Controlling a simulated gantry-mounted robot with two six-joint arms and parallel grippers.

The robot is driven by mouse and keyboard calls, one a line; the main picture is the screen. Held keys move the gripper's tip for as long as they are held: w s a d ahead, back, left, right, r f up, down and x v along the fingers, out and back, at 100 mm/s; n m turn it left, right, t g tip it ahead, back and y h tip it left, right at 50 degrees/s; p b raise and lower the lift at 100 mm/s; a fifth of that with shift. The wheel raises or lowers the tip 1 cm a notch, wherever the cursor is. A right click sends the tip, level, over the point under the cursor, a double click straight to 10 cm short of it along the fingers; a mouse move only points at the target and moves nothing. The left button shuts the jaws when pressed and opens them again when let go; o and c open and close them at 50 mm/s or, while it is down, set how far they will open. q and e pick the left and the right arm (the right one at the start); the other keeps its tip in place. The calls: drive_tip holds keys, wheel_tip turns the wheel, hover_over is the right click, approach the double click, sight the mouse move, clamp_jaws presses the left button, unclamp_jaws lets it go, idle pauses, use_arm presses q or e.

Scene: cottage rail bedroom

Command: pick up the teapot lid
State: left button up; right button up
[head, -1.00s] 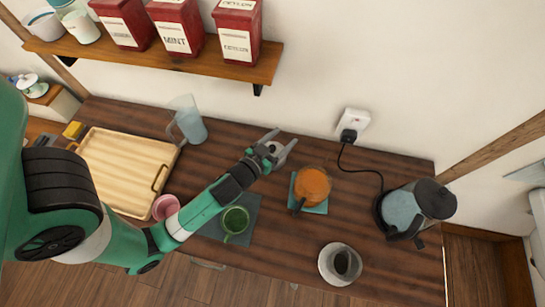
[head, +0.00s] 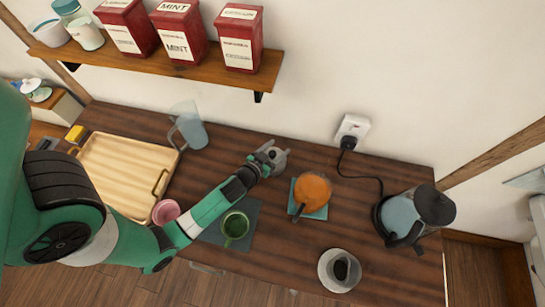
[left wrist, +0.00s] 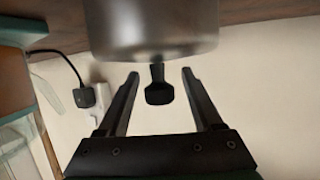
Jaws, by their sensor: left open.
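A small grey metal pot (head: 280,163), which looks like the teapot, stands on the dark wooden counter near the wall, partly hidden by my left gripper (head: 268,153). In the left wrist view its shiny metal body (left wrist: 150,35) shows at the top, with the table behind it, so this view is upside down. The dark knob of the lid (left wrist: 159,92) stands out from it, between the two spread fingers of my left gripper (left wrist: 160,76). The fingers are open, with a gap visible on both sides of the knob. My right gripper is not in view.
An orange round vessel (head: 313,190) on a teal mat stands just right of the pot. A kettle (head: 402,215), a white saucer with a cup (head: 340,268), a green mug (head: 235,224), a pink cup (head: 166,211), a wooden tray (head: 118,168) and a glass jug (head: 190,130) stand around.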

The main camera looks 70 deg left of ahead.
use_arm(q)
drive_tip(key=shift+w+a, duration=0.15)
drive_tip(key=shift+w, duration=0.05)
drive_tip(key=shift+f, duration=0.1)
clamp_jaws()
idle(0.4)
drive_tip(key=r, duration=0.3)
drive_tip(key=r+p, duration=0.1)
drive_tip(key=shift+s+d+r, duration=0.2)
drive_tip(key=shift+s+d, duration=0.1)
drive_tip(key=shift+d, duration=0.1)
drive_tip(key=s+d+r+p, duration=0.2)
drive_tip(key=s+d+r, duration=0.6)
drive_tip(key=d, duration=0.2)
drive_tip(key=shift+s+r, duration=0.3)
drive_tip(key=shift+r, duration=0.1)
